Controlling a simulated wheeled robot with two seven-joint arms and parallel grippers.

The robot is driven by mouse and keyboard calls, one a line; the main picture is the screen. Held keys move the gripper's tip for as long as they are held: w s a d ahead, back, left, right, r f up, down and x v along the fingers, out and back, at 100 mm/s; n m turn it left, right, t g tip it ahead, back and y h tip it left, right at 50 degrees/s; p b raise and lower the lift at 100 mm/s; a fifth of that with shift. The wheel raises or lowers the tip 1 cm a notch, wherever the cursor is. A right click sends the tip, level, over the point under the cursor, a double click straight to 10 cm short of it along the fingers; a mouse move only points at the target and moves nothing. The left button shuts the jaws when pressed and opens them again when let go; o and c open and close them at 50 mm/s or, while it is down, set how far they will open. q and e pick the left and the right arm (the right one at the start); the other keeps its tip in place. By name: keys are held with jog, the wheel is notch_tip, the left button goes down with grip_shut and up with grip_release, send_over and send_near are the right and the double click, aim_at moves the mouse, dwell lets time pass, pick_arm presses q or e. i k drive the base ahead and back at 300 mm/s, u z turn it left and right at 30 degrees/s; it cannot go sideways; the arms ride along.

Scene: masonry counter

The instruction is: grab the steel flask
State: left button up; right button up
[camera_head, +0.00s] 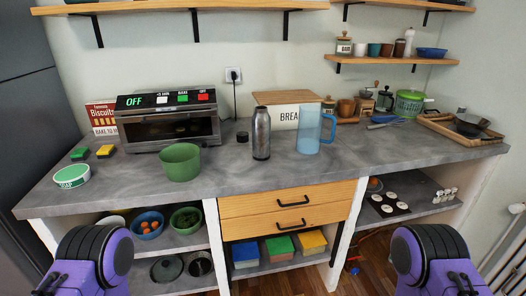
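The steel flask (261,135) stands upright on the grey counter (225,178), near its middle. It is a dark metallic bottle with a narrower neck. A small black lid-like piece (242,137) lies just left of it. A blue clear pitcher (309,130) stands close on its right, and a green pot (180,163) stands to its left, nearer the front edge. Purple and black parts of both my arms show at the lower left and lower right corners, well short of the flask. Neither of my grippers is in view.
A toaster oven (168,129) and a bread box (286,112) stand behind. The counter in front of the flask is clear. A soap dish (72,176) and sponges (105,151) lie at the left. Wooden drawers (270,204) with black handles sit below the front edge.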

aim_at(261, 119)
jog(key=u, duration=0.05)
jog(key=k, duration=0.55)
jog(key=z, duration=1.35)
jog(key=i, duration=1.45)
jog(key=u, duration=0.4)
